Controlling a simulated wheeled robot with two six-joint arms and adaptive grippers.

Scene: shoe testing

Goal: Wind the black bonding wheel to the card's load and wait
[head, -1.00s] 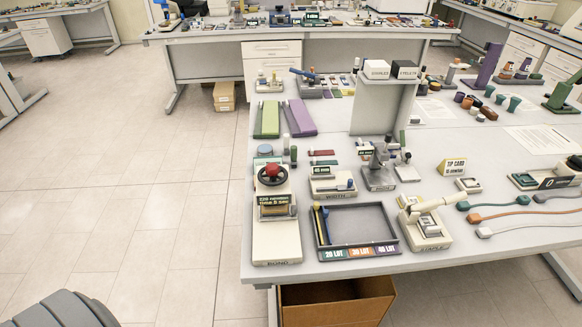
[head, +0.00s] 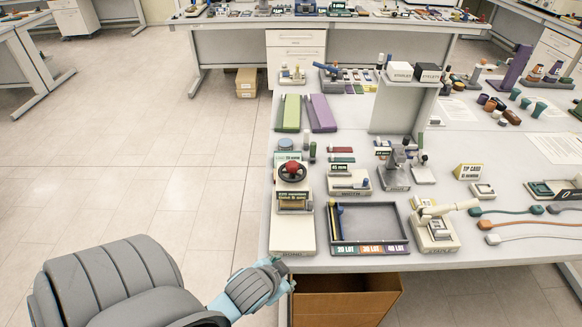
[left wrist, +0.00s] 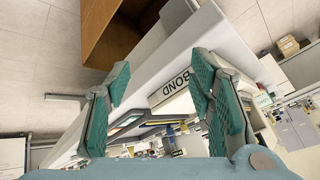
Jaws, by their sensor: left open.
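The black bonding wheel (head: 292,172) with a red centre knob sits at the far end of the white bond station (head: 294,232), near the table's left edge. My left gripper (head: 283,275) is at the table's front left corner, short of the station and well away from the wheel. In the left wrist view the gripper (left wrist: 160,100) has its green fingers wide apart with nothing between them. The station's BOND label (left wrist: 181,80) shows beyond them. My right gripper is not seen.
A dark tray (head: 408,247) with 20, 30 and 40 LOT labels lies right of the station. A stapling press (head: 436,232) stands farther right. An open brown box (head: 345,304) is under the front edge. Floor left of the table is clear.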

